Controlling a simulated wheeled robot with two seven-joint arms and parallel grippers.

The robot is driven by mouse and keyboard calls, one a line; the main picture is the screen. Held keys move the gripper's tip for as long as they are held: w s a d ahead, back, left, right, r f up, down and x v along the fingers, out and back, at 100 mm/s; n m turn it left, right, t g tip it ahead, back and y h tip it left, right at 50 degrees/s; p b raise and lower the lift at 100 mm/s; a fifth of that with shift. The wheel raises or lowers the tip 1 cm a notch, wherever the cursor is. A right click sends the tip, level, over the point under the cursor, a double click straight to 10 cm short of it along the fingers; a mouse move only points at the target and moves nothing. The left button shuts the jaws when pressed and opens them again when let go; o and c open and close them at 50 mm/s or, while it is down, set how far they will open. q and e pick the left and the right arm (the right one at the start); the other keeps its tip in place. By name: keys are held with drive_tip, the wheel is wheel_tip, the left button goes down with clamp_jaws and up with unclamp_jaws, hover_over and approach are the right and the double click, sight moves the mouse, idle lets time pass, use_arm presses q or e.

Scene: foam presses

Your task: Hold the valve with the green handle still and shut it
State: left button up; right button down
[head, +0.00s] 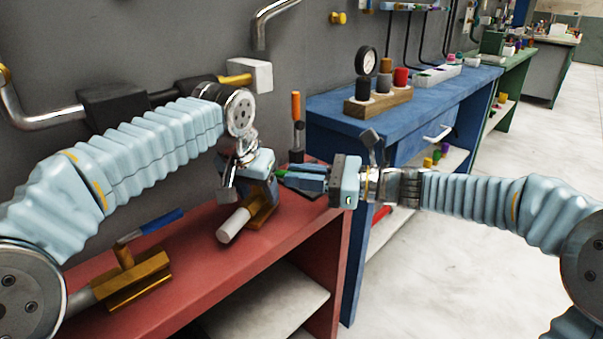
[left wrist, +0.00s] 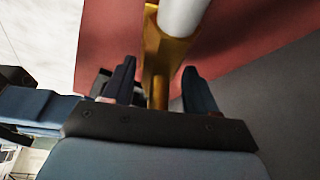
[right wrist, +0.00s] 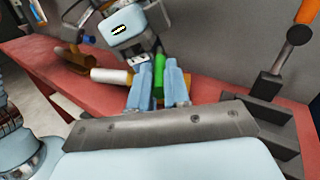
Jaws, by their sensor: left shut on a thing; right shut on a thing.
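The valve with the green handle stands on the red bench; its brass body (head: 264,214) and white pipe end (head: 234,225) show below my left gripper (head: 262,192). The left gripper is shut on the brass body from above; in the left wrist view the brass (left wrist: 160,50) lies between its fingers. The green handle (head: 282,173) is mostly hidden in the head view. My right gripper (head: 290,178) is shut on it from the right; in the right wrist view the green handle (right wrist: 158,75) sticks up between the blue fingers (right wrist: 158,90).
A valve with a blue handle (head: 160,222) lies at the left on the red bench (head: 190,290). An orange-handled tool (head: 296,115) stands behind my right gripper. A blue bench (head: 335,120) with a gauge block adjoins at the right. The wall with pipes is behind.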

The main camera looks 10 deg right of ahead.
use_arm(q)
drive_tip(key=shift+w+f, duration=0.1)
drive_tip(key=shift+w+a, duration=0.1)
use_arm(e)
drive_tip(key=shift+s+a+m+t+h, duration=0.75)
drive_tip(key=shift+s+t, duration=0.2)
drive_tip(key=shift+t, duration=0.25)
drive_tip(key=c, duration=1.1)
unclamp_jaws()
drive_tip(key=shift+w+d, duration=0.1)
drive_tip(key=shift+d, duration=0.1)
